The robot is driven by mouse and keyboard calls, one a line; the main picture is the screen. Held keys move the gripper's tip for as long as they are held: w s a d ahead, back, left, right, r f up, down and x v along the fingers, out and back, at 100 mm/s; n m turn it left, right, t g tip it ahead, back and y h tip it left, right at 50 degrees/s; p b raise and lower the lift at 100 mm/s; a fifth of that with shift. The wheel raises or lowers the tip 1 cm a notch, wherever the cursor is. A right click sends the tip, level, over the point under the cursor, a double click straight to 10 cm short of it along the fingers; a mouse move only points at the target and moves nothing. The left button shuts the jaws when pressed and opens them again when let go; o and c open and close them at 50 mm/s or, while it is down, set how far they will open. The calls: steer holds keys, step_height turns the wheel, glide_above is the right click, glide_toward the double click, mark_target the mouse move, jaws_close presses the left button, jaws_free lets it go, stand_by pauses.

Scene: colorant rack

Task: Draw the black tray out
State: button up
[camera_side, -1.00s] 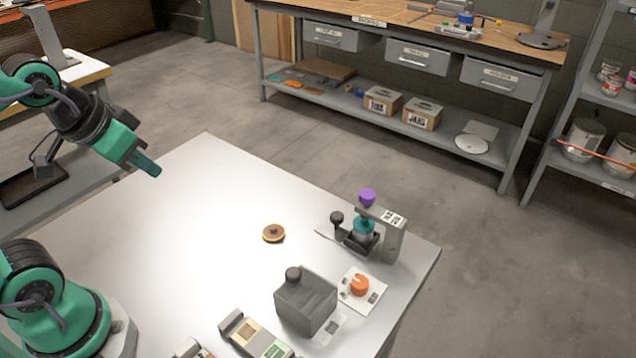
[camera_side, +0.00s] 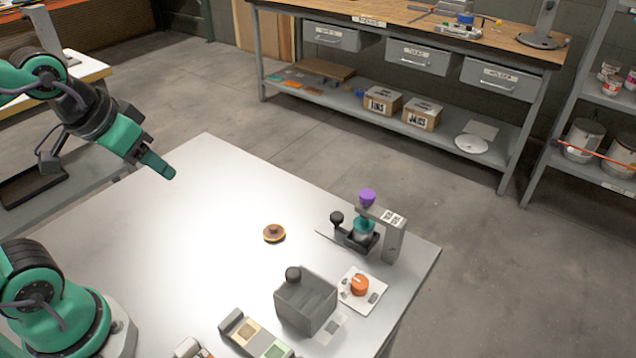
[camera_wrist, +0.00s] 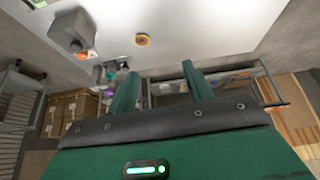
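The black tray (camera_side: 371,244) sits low in a small grey stand at the right side of the table. A black ball knob (camera_side: 337,217) stands at its left end. A teal-topped jar (camera_side: 364,228) stands over the tray, under the stand's arm, and hides part of it. My gripper (camera_side: 168,173) is in the air over the table's far left edge, well away from the tray. In the wrist view my gripper (camera_wrist: 159,70) has its two fingers apart with nothing between them. The tray is too small to make out clearly there.
A purple knob (camera_side: 367,197) tops the grey stand. A round brown lid (camera_side: 274,233) lies left of it. Nearer are a grey box (camera_side: 306,305) with a dark knob, an orange dial (camera_side: 359,285) on a white plate and a swatch holder (camera_side: 255,338). The table's left middle is clear.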

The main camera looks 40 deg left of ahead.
steer(key=w+d+r+n+g, duration=0.1)
steer(key=w+d+n+g, duration=0.15)
steer(key=w, duration=0.65)
steer(key=n+g, duration=0.3)
steer(key=n, duration=0.5)
glide_toward(337, 215)
steer(key=shift+s+f, duration=0.1)
steer(key=shift+s, duration=0.05)
steer(key=shift+d+f, duration=0.1)
steer(key=shift+f, duration=0.15)
steer(key=shift+f, duration=3.9)
jaws_close()
